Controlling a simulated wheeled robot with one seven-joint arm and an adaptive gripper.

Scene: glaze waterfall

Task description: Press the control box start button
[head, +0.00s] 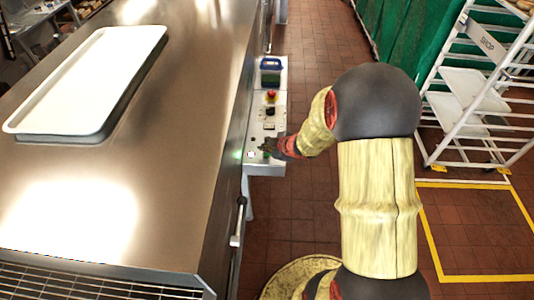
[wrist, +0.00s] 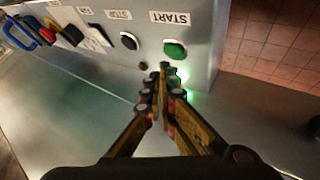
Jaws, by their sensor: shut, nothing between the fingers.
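The control box (head: 257,130) is a grey panel on the side of the steel machine. In the wrist view its green start button (wrist: 175,50) sits under a START label (wrist: 170,18). My gripper (wrist: 166,72) is shut and empty, with its fingertips just below the green button in the picture. I cannot tell whether they touch the panel. A green glow (wrist: 182,76) shines beside the fingertips. In the head view my gripper (head: 268,147) is at the near end of the box and hides part of it, including the start button.
A black button (wrist: 130,41) labelled STOP is left of the start button. A white tray (head: 95,75) lies on the steel machine top (head: 190,110). A white rack (head: 480,90) stands at right.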

